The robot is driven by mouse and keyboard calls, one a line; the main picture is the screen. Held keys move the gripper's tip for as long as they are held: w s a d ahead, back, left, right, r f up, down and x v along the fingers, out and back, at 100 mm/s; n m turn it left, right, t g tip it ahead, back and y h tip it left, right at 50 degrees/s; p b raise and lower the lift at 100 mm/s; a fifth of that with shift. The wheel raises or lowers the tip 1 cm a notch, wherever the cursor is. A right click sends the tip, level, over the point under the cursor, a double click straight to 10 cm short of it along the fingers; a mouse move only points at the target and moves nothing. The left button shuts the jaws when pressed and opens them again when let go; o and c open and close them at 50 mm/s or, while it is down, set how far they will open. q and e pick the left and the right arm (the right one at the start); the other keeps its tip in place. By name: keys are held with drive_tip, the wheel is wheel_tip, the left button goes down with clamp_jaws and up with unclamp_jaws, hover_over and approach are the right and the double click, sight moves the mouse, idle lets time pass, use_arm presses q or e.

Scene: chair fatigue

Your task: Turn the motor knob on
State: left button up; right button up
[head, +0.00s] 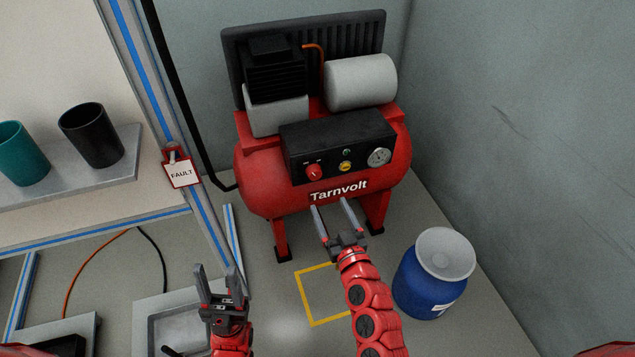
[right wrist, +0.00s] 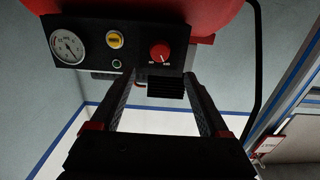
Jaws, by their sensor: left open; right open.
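The motor knob (head: 314,172) is a small red dial at the left of the black control panel (head: 360,148) on a red Tarnvolt compressor (head: 260,175). The knob also shows in the right wrist view (right wrist: 160,52), above and between my right fingers. My right gripper (head: 333,206) is open and empty, in front of and below the panel, apart from the knob. My left gripper (head: 215,285) is open and empty, low at the left near a grey tray. The knob's setting is too small to read surely.
A yellow button (head: 346,167) and a gauge (head: 379,157) share the panel. A blue drum (head: 433,285) stands at the right. A red FAULT tag (head: 181,172) hangs on the frame post at left. A grey tray (head: 175,325) lies low at left. A yellow square outline (head: 312,322) marks the floor.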

sight(316, 176)
drive_tip(key=b+x, duration=0.1)
drive_tip(key=x, duration=0.9)
drive_tip(key=shift+w, duration=0.25)
clamp_jaws()
